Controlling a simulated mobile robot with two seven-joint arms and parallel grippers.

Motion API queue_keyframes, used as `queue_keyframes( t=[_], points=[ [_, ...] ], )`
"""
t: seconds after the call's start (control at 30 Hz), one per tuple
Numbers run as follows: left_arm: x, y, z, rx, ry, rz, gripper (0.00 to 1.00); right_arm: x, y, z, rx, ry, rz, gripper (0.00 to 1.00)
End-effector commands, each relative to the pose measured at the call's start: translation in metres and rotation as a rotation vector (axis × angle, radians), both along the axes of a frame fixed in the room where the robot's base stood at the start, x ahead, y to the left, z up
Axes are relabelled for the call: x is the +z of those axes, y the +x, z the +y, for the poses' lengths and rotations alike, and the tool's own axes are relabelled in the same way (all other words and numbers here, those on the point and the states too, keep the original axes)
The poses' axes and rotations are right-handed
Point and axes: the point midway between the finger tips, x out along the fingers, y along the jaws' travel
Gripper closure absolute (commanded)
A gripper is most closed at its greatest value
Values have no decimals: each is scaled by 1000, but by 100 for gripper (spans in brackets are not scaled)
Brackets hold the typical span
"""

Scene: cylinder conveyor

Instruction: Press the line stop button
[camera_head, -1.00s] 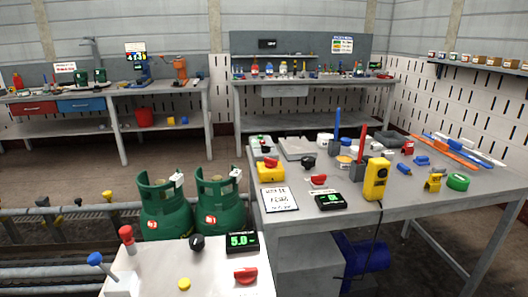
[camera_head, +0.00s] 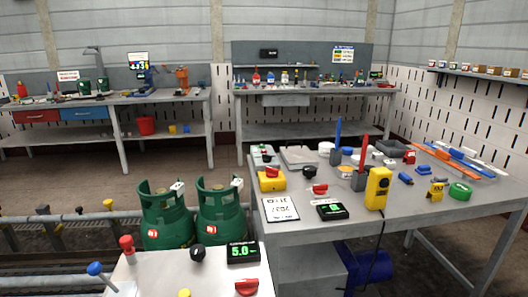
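Neither of my grippers shows in the head view. No control carries a label I can read as line stop. A yellow box with a red top (camera_head: 271,180) sits at the left side of the right workbench. Behind it is a small grey box with coloured buttons (camera_head: 262,157). The near white panel carries a red-knobbed lever (camera_head: 127,244), a blue-knobbed lever (camera_head: 95,268), a black knob (camera_head: 197,252), a red knob (camera_head: 247,287) and a yellow button (camera_head: 184,293), cut off by the bottom edge.
Two green cylinders (camera_head: 166,218) (camera_head: 221,214) stand behind the panel, at the conveyor rails (camera_head: 60,222). The right workbench (camera_head: 430,212) holds a display (camera_head: 331,210), a yellow handheld device (camera_head: 378,188) and a sheet (camera_head: 281,209). Other benches stand at the back.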

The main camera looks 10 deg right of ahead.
Motion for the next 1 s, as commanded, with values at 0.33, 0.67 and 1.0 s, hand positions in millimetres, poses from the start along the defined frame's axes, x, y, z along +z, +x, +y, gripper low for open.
queue_keyframes(
  t=[0.33, 0.67, 1.0],
  points=[
    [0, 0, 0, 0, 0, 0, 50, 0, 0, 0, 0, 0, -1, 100],
    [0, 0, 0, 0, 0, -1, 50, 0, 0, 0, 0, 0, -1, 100],
    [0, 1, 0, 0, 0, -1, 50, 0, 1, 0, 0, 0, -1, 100]
  ],
)
